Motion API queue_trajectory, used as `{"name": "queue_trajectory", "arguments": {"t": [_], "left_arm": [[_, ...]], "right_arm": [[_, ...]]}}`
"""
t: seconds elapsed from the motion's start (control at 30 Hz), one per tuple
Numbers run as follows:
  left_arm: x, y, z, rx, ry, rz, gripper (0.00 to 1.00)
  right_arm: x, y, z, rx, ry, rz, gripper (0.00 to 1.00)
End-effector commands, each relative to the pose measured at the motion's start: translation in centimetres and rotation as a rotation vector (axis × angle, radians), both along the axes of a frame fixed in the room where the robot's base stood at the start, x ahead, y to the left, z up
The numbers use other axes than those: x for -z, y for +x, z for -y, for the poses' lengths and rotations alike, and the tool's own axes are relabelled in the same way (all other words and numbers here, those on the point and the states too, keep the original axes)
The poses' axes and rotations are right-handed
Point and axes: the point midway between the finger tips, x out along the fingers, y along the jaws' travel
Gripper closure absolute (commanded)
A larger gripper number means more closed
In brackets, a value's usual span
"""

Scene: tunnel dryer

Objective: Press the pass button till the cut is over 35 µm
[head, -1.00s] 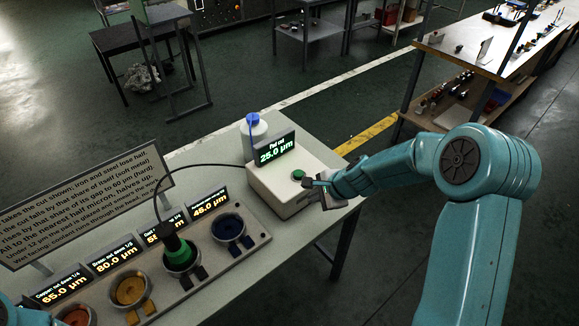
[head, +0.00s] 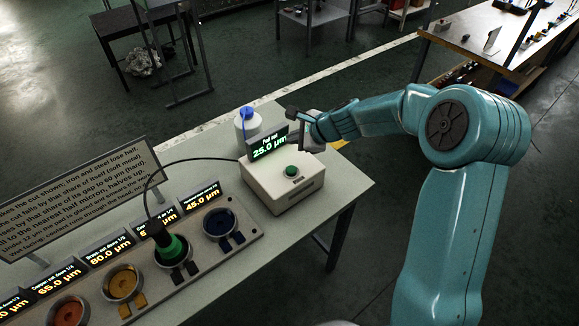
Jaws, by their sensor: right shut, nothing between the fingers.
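The pass button (head: 291,171) is a green dome on top of a cream box (head: 286,196). The small display (head: 268,147) on the box reads "Pad cut 25.0 µm" in green. My right gripper (head: 302,145) is shut and empty. It is above the back right of the box, behind the button, apart from it and near the display's right end. A green-collared black pad holder (head: 172,246) stands in one round cup of the tray, with a cable running from it towards the box. My left gripper is out of view.
The tray (head: 250,228) left of the box has several round cups with labels, including 45.0, 80.0 and 65.0 µm. A sign board (head: 80,195) stands behind it. A white bottle with a blue top (head: 247,122) stands behind the display. The table's right end (head: 345,185) is clear.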

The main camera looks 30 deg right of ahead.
Motion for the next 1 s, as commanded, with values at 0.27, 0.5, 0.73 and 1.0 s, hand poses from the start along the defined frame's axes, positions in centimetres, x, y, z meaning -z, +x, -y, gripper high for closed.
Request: {"name": "queue_trajectory", "arguments": {"t": [0.27, 0.5, 0.73, 1.0], "left_arm": [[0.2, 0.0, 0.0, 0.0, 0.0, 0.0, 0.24], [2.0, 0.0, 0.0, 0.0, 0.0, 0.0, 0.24], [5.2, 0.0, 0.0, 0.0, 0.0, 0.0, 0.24], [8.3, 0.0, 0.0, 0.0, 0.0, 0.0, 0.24]], "right_arm": [[0.2, -0.1, 0.1, 0.002, 0.0, 0.0, 1.0], [2.1, 0.0, 0.1, -0.001, -0.001, -0.001, 1.0], [5.5, 0.1, 0.2, -0.002, 0.001, -0.001, 1.0], [8.7, 0.1, 0.2, -0.002, 0.0, 0.0, 1.0]]}}
